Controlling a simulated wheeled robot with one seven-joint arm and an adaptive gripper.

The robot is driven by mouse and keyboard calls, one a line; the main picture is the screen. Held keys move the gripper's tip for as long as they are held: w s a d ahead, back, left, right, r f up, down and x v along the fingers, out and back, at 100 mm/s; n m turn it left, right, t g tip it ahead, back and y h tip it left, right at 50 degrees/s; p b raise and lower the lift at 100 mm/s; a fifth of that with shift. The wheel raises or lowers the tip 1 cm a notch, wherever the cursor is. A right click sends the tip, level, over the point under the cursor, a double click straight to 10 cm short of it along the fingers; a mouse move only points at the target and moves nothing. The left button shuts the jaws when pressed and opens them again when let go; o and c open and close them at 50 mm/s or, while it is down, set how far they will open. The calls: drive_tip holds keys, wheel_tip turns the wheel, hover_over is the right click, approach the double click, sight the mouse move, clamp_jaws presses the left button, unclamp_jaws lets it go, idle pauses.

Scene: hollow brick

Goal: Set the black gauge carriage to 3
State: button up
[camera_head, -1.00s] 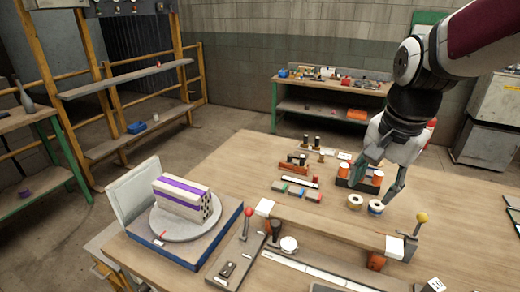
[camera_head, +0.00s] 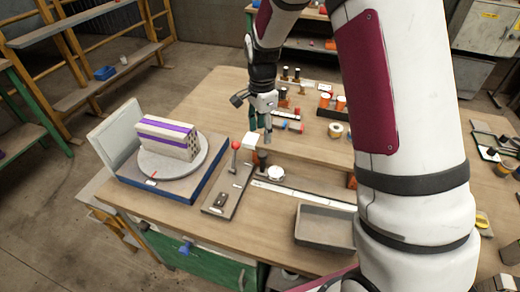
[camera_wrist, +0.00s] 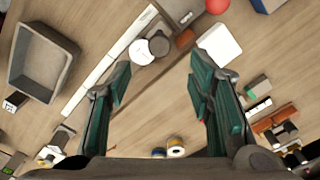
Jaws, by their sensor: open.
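The black gauge carriage (camera_head: 262,158) appears as a dark upright knob beside a round white dial (camera_head: 276,173), at the left end of a long white scale strip (camera_head: 310,194). In the wrist view the black knob (camera_wrist: 159,43) and dial (camera_wrist: 140,52) sit at the strip's (camera_wrist: 110,57) upper end. The scale's numbers are too small to read. My gripper (camera_head: 261,130) is open and empty above the bench, behind the carriage in the head view. In the wrist view its fingers (camera_wrist: 160,80) are wide apart, with the carriage beyond them, not between the pads.
A white block (camera_head: 250,140) and a red-knobbed lever (camera_head: 236,146) stand close to the carriage. A grey tray (camera_head: 325,228) is in front of the strip. A striped hollow brick (camera_head: 168,138) rests on a turntable at left. Tape rolls (camera_head: 335,131) and small parts lie behind.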

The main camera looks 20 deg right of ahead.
sight(263, 153)
wheel_tip(263, 153, down, 9)
drive_tip(key=shift+d+r+p, duration=0.1)
drive_tip(key=shift+p, duration=0.3)
drive_tip(key=shift+c, duration=0.2)
clamp_jaws()
